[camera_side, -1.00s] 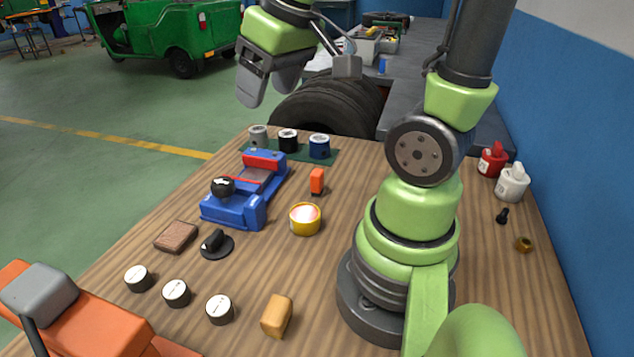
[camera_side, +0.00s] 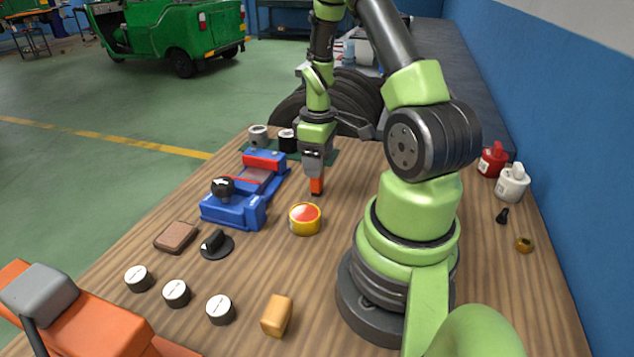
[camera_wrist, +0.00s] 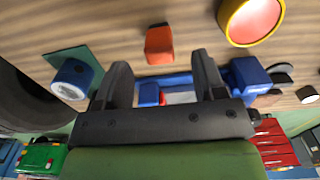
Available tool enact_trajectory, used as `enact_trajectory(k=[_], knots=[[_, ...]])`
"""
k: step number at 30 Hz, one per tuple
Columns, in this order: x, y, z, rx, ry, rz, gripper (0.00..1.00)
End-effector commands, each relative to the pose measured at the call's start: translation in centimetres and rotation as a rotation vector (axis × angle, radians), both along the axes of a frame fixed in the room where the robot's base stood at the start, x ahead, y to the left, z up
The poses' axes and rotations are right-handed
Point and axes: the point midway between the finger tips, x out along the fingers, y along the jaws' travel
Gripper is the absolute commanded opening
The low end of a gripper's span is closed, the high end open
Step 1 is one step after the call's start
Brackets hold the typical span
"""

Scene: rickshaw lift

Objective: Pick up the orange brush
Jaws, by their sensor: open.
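The orange brush (camera_side: 316,186) is a small upright orange block with a dark end, standing on the wooden table. It also shows in the wrist view (camera_wrist: 159,45), just beyond the fingertips and lined up with the gap between them. My gripper (camera_side: 316,176) points down over the brush in the side view and hides its upper part. In the wrist view the two fingers (camera_wrist: 162,68) are spread apart with nothing held between them. I cannot tell exactly how far the fingertips are from the brush.
A blue vise (camera_side: 236,210) stands left of the brush, and a yellow-rimmed red button (camera_side: 305,218) stands in front of it.

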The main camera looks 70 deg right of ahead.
Motion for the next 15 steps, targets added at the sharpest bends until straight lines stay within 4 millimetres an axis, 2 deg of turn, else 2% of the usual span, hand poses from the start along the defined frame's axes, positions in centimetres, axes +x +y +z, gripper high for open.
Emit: enact_trajectory(k=[5,12,15], knots=[[0.1,0.0,-1.5,0.002,0.001,-0.001,0.64],[0.3,-0.1,-4.8,0.002,0.002,-0.001,0.64],[0.3,-0.1,-5.4,0.001,0.000,-0.002,0.64]])
